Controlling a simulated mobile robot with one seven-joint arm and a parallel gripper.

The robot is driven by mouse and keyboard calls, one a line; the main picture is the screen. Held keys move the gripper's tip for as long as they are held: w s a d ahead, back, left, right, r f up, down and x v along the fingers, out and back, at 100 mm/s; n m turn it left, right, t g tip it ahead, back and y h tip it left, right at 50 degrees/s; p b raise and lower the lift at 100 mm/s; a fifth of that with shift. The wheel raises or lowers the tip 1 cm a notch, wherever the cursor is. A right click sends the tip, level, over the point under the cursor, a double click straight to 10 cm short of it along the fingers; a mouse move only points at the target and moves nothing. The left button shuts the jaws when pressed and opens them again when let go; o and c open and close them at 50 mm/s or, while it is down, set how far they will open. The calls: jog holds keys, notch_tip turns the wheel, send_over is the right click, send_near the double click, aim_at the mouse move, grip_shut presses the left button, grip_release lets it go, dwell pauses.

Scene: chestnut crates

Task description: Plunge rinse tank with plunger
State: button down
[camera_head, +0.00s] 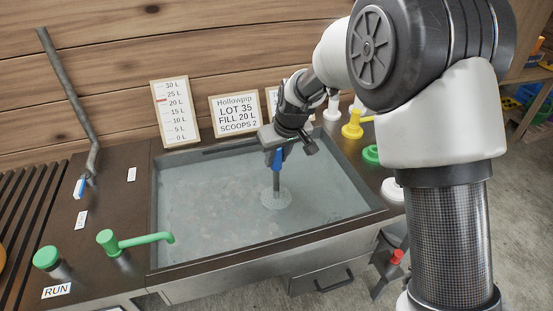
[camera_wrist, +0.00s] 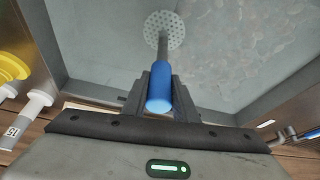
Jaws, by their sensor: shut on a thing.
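The rinse tank (camera_head: 165,250) is a sunken basin of cloudy water in the dark counter, with pale brownish shapes under the surface. The plunger (camera_head: 276,182) has a blue handle, a grey shaft and a round perforated disc, and stands about upright over the tank. Its disc looks to be at or in the water; the exact depth is hard to tell. My gripper (camera_head: 277,150) is shut on the blue handle above the right half of the tank. In the wrist view the blue handle (camera_wrist: 160,92) sits between the fingers, with the perforated disc (camera_wrist: 164,30) beyond.
A green tap (camera_head: 135,240) reaches over the tank's front left edge. A green button (camera_head: 47,257) is by the RUN label. A yellow pump top (camera_head: 352,128) stands at the right.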

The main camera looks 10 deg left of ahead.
aim_at(276, 165)
notch_tip(276, 165, up, 2)
jog(key=shift+r+p, duration=0.15)
jog(key=shift+p, duration=0.25)
notch_tip(276, 165, down, 6)
jog(key=b, duration=0.4)
jog(key=shift+r, duration=0.15)
notch_tip(276, 165, up, 6)
jog(key=p, duration=0.3)
jog(key=shift+p, duration=0.4)
notch_tip(276, 165, down, 6)
jog(key=b, duration=0.4)
jog(key=shift+r+p, duration=1.8)
jog(key=shift+r, duration=1)
notch_tip(276, 165, up, 13)
jog(key=p, duration=0.8)
jog(key=shift+p, duration=0.3)
